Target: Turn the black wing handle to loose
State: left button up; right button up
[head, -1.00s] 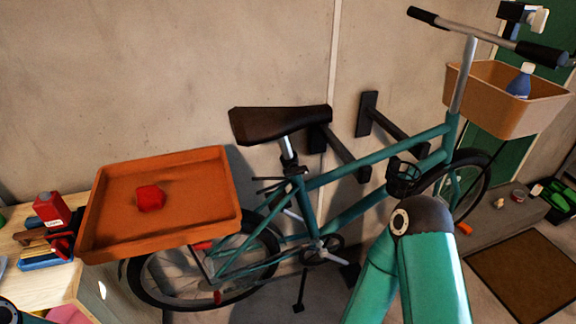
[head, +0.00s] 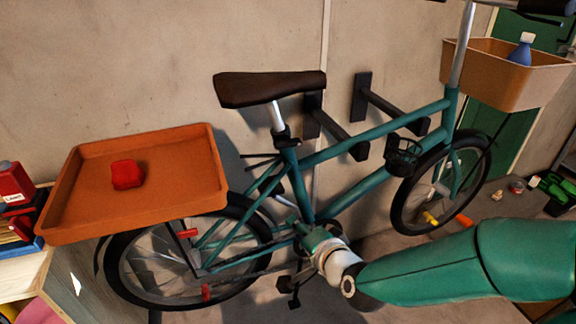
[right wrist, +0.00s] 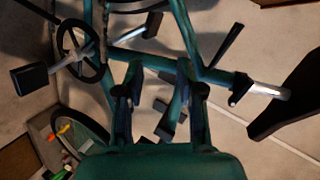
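The teal bicycle (head: 362,191) stands against the wall. Thin black lever-like parts (head: 259,157) stick out left of the seat clamp below the saddle; I cannot tell for sure that they are the wing handle. In the right wrist view, a black bar (right wrist: 226,45) sticks out near the clamp (right wrist: 238,90). My right gripper (head: 293,215) is in front of the bicycle's frame, below the clamp. In the right wrist view its fingers (right wrist: 160,100) are apart, with nothing gripped. The frame tubes are beyond them. My left gripper is not in view.
The saddle (head: 268,88) is above the clamp. An orange tray (head: 195,180) with a red object (head: 127,174) is over the rear wheel. Black wall brackets (head: 385,108) jut out behind the frame. A front basket (head: 490,75) holds a blue bottle (head: 521,50).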

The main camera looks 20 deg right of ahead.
aim_at(289, 147)
notch_tip(289, 147, up, 13)
jog(key=s+d+m+t+h+b, duration=0.1)
jog(key=s+d+m+t+b, duration=0.15)
jog(key=m+t, duration=0.25)
pick_arm(q)
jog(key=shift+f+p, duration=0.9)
jog(key=shift+p, duration=0.25)
pick_arm(e)
jog(key=w, duration=1.7)
jog(key=shift+w+a+f, duration=0.2)
jog(key=shift+f, duration=0.05)
jog(key=shift+c, duration=0.3)
jog(key=shift+f, duration=0.1)
grip_shut()
